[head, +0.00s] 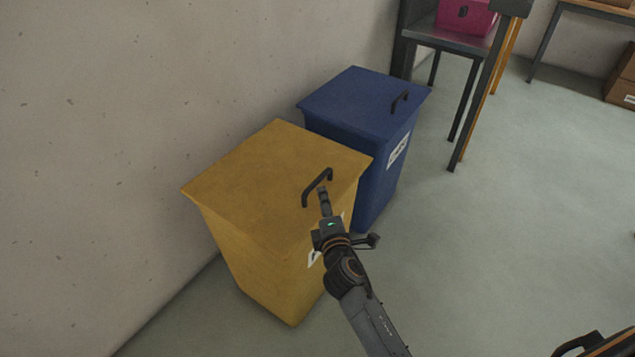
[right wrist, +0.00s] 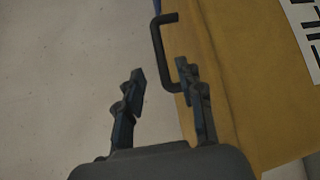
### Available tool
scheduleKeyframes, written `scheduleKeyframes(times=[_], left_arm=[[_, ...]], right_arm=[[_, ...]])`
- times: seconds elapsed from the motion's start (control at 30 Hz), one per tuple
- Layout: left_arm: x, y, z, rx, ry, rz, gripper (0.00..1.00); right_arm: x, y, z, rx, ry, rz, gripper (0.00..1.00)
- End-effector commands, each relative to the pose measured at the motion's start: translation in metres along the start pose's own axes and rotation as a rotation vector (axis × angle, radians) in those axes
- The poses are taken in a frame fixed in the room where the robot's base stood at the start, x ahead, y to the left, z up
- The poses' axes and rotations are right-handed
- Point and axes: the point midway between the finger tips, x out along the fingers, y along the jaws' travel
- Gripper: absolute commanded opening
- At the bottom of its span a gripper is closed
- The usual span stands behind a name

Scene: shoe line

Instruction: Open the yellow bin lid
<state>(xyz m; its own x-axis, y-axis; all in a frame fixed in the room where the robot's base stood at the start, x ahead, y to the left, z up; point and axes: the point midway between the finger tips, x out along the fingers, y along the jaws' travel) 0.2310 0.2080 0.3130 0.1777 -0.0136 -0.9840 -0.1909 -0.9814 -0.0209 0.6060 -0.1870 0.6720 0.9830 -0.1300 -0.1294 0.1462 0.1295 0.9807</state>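The yellow bin (head: 262,245) stands against the wall with its flat lid (head: 275,160) shut. A black bar handle (head: 316,186) sits at the lid's right edge. My right gripper (head: 324,192) is at this handle, and its arm comes in from below. In the right wrist view my right gripper (right wrist: 160,84) is open, its two fingers apart. The handle (right wrist: 157,45) shows just ahead of the fingertips, close to the right finger, which overlaps its lower end. I cannot tell whether they touch. The yellow bin (right wrist: 245,75) fills the right side there. My left gripper is not in view.
A blue bin (head: 355,105) with a shut lid and its own black handle stands right behind the yellow one. A dark table (head: 450,40) with a pink box (head: 467,15) is at the back. The floor (head: 500,230) to the right is clear.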

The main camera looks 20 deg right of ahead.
Motion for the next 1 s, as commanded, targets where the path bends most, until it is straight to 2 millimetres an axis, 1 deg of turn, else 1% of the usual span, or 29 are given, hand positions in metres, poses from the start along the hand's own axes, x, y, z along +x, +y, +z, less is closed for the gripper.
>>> scheduleKeyframes(times=[0.03,0.2,0.3,0.4,0.57,0.83,0.87,0.9,0.97,1.0], left_arm=[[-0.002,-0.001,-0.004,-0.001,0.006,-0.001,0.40],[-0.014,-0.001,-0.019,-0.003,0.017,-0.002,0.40],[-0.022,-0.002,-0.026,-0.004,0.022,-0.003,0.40],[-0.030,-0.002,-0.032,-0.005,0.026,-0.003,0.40],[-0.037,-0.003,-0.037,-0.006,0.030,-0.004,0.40],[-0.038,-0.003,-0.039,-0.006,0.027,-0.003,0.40],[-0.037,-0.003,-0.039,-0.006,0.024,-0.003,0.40],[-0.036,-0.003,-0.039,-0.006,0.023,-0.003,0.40],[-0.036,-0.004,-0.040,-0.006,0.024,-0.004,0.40],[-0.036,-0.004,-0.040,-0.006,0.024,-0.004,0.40]], right_arm=[[0.013,0.000,0.000,0.000,-0.001,0.002,0.37],[0.049,-0.001,0.000,0.001,-0.002,0.001,0.37],[0.065,-0.001,0.000,0.001,-0.001,0.001,0.37],[0.076,-0.002,0.000,0.002,0.000,0.001,0.37],[0.085,-0.001,0.000,0.002,-0.001,0.000,0.37],[0.086,-0.001,0.000,0.003,0.000,-0.001,0.37],[0.086,-0.001,0.000,0.003,0.000,-0.001,0.35],[0.086,-0.001,0.000,0.003,0.000,-0.001,0.27],[0.086,-0.001,0.000,0.002,0.000,-0.001,0.15],[0.086,-0.001,0.000,0.002,0.000,-0.001,0.07]])
